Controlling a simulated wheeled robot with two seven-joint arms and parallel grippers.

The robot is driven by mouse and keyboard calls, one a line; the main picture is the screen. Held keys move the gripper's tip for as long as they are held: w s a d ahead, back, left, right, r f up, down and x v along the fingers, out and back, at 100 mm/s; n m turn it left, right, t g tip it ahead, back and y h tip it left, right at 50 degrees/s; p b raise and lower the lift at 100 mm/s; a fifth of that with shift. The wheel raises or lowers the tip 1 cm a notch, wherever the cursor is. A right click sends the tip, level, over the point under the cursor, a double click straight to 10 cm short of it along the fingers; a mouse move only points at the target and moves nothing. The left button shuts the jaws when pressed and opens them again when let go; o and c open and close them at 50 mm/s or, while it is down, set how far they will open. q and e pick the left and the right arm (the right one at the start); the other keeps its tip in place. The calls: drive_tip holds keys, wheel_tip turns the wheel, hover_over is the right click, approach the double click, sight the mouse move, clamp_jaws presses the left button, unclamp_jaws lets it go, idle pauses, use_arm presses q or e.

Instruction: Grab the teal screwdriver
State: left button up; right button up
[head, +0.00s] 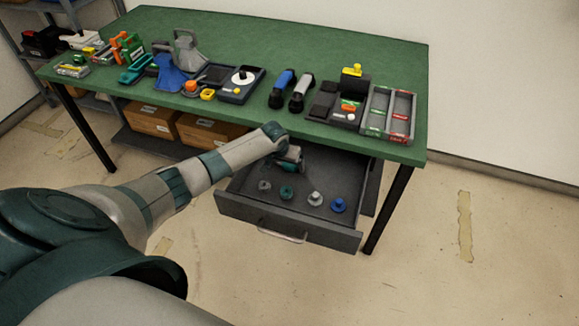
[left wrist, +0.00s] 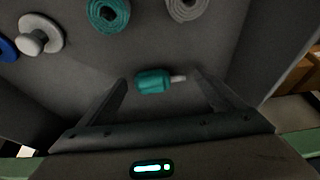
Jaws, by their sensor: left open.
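The teal screwdriver (left wrist: 153,82) lies in the open drawer (head: 289,222), its thick handle to the left and a short pale shaft to the right in the left wrist view. My left gripper (left wrist: 159,80) is open, with one finger on either side of the screwdriver in that view. Whether the fingers touch it cannot be told. In the head view my left gripper (head: 290,158) reaches down into the back of the drawer and mostly hides the screwdriver. My right gripper is not in view.
The green tabletop (head: 330,65) overhangs the drawer's back. Cardboard boxes (head: 152,119) stand under the table.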

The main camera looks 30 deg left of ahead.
sight(286, 166)
use_arm(q)
drive_tip(key=c, duration=1.2)
drive_tip(key=shift+o, duration=0.2)
drive_tip(key=shift+r, duration=0.9)
drive_tip(key=shift+d+r+b, duration=0.2)
drive_tip(key=shift+r+b, duration=0.3)
drive_tip(key=shift+r, duration=0.7)
drive_tip(key=s+d+r+b, duration=0.1)
drive_tip(key=s+d+r, duration=0.3)
drive_tip(key=d, duration=0.6)
wheel_tip(286, 166, up, 3)
drive_tip(key=shift+d+f, duration=0.1)
drive_tip(key=shift+d, duration=0.15)
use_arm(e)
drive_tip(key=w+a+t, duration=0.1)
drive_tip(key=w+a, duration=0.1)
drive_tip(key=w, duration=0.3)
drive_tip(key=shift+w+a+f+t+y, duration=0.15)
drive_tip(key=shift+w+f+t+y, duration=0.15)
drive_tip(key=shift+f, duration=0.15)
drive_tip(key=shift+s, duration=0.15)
